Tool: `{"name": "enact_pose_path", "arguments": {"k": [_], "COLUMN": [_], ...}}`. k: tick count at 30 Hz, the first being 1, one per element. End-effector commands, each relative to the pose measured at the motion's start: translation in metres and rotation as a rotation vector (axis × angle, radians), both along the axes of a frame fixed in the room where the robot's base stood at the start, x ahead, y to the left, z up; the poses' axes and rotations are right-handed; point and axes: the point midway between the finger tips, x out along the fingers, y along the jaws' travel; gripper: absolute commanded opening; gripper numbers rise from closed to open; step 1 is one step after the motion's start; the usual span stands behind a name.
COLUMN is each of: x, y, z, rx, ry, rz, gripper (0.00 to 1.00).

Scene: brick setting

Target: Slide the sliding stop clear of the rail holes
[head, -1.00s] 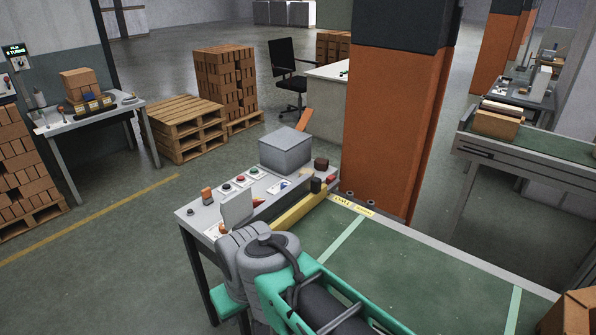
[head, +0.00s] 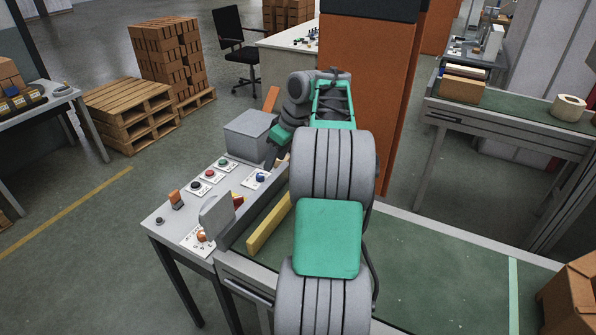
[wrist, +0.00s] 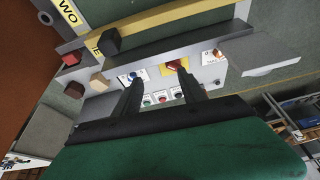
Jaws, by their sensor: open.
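A small dark block (wrist: 107,42), which looks like the sliding stop, stands against the yellow bar (wrist: 140,22) at the left end of a grey rail (wrist: 190,38) in the wrist view. In the head view the yellow bar (head: 268,224) shows, but my arm hides the block. I cannot make out the rail holes. My gripper (wrist: 160,76) is open and empty, its two dark fingers apart over the control panel, below and right of the block in the wrist view. In the head view my gripper (head: 274,156) is near the grey box.
A red block (wrist: 72,58) and a tan block (wrist: 100,82) sit left of my fingers. A red knob (wrist: 175,66) and a blue button (wrist: 132,77) lie near the fingertips. A grey box (head: 248,135) and orange pillar (head: 355,100) stand behind.

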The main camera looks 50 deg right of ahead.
Motion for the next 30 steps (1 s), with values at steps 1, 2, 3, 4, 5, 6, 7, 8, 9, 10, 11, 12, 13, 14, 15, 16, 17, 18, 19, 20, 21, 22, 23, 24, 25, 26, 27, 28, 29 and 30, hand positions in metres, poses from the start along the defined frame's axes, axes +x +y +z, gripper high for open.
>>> {"name": "enact_pose_path", "arguments": {"k": [1, 2, 3, 4, 5, 6, 7, 8, 9, 10, 11, 12, 13, 14, 15, 16, 17, 18, 19, 20, 21, 22, 23, 24, 25, 26, 27, 28, 29, 30], "x": [-0.013, -0.019, -0.027, -0.031, -0.035, -0.037, -0.038, -0.037, -0.034, -0.033, -0.031, -0.028, -0.026, -0.023, -0.021, -0.019, -0.016, -0.014, -0.013, -0.012, -0.011, -0.01, -0.01, -0.009, -0.009, -0.009, -0.009, -0.009, -0.01, -0.01], "y": [-0.037, -0.052, -0.068, -0.076, -0.082, -0.087, -0.089, -0.089, -0.087, -0.086, -0.086, -0.085, -0.084, -0.083, -0.082, -0.082, -0.081, -0.081, -0.081, -0.08, -0.08, -0.08, -0.08, -0.08, -0.08, -0.08, -0.08, -0.08, -0.08, -0.08], "z": [-0.01, -0.013, -0.018, -0.02, -0.022, -0.025, -0.028, -0.031, -0.037, -0.042, -0.047, -0.055, -0.06, -0.065, -0.073, -0.077, -0.081, -0.086, -0.089, -0.092, -0.094, -0.095, -0.096, -0.096, -0.096, -0.096, -0.096, -0.096, -0.096, -0.096], "rx": [-0.005, -0.011, -0.018, -0.021, -0.024, -0.027, -0.028, -0.028, -0.027, -0.026, -0.026, -0.026, -0.026, -0.025, -0.026, -0.026, -0.026, -0.027, -0.027, -0.027, -0.028, -0.028, -0.028, -0.029, -0.029, -0.029, -0.028, -0.028, -0.028, -0.028], "ry": [-0.004, -0.009, -0.014, -0.017, -0.018, -0.019, -0.02, -0.021, -0.021, -0.02, -0.019, -0.018, -0.019, -0.02, -0.019, -0.018, -0.019, -0.02, -0.02, -0.02, -0.02, -0.02, -0.021, -0.021, -0.021, -0.021, -0.021, -0.021, -0.021, -0.021], "rz": [0.006, 0.016, 0.027, 0.034, 0.038, 0.044, 0.047, 0.049, 0.05, 0.051, 0.05, 0.049, 0.049, 0.048, 0.049, 0.048, 0.048, 0.047, 0.047, 0.047, 0.046, 0.047, 0.047, 0.047, 0.047, 0.047, 0.046, 0.046, 0.046, 0.046], "gripper": [0.49, 0.49, 0.49, 0.49, 0.49, 0.49, 0.49, 0.49, 0.49, 0.49, 0.49, 0.49, 0.49, 0.49, 0.49, 0.49, 0.49, 0.49, 0.49, 0.49, 0.49, 0.49, 0.49, 0.49, 0.49, 0.49, 0.49, 0.49, 0.49, 0.47]}}
